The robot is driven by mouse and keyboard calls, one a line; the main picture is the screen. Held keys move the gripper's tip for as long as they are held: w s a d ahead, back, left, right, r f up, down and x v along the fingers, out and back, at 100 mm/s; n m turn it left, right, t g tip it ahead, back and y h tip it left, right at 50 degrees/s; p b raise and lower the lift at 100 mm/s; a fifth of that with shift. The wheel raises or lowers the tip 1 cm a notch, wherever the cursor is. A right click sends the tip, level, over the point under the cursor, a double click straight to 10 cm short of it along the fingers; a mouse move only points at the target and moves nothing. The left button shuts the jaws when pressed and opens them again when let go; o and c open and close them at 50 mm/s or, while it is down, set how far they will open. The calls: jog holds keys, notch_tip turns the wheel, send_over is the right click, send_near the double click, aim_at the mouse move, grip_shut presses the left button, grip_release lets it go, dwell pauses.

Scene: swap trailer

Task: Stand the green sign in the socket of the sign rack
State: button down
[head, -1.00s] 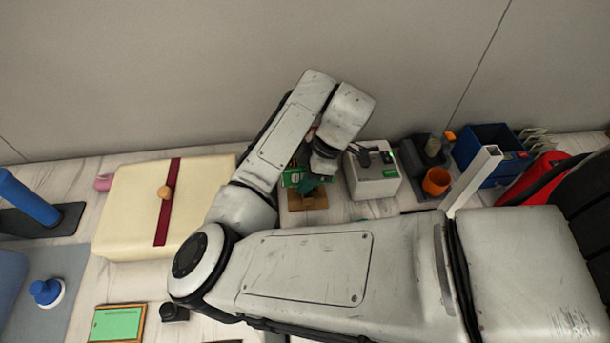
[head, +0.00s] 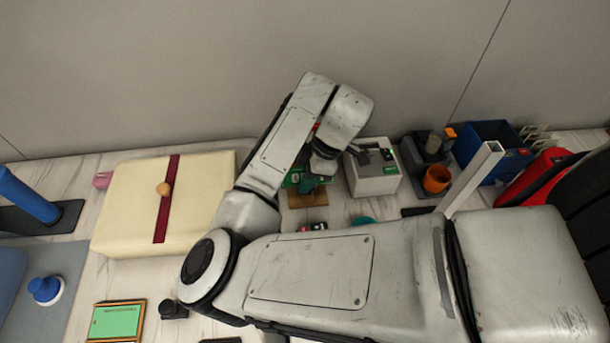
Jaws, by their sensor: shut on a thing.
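The green sign (head: 291,181) with pale lettering shows only in part beside my wrist, in the middle of the head view. My gripper (head: 311,182) is shut on it; the fingertips are mostly hidden behind my wrist and hard to make out. A brown wooden block (head: 308,201), which looks like the sign rack, lies on the table just below the sign in the picture. Its socket is hidden. I cannot tell whether the sign's foot is in the socket or above it.
A grey-white box (head: 375,180) with a dark handle stands close right of my gripper. A cream case (head: 128,205) with a red strap lies left. An orange cup (head: 437,179) and blue bin (head: 480,160) stand right. My arm covers the front middle.

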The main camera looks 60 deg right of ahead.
jog(key=shift+f, duration=0.15)
jog(key=shift+f, duration=0.3)
jog(key=shift+f, duration=0.25)
dwell(1.0)
jog(key=c, duration=0.7)
grip_release()
jog(key=shift+c, duration=0.2)
jog(key=shift+o, duration=0.2)
jog(key=shift+o, duration=1)
jog(key=shift+r, duration=0.15)
jog(key=shift+c, duration=0.3)
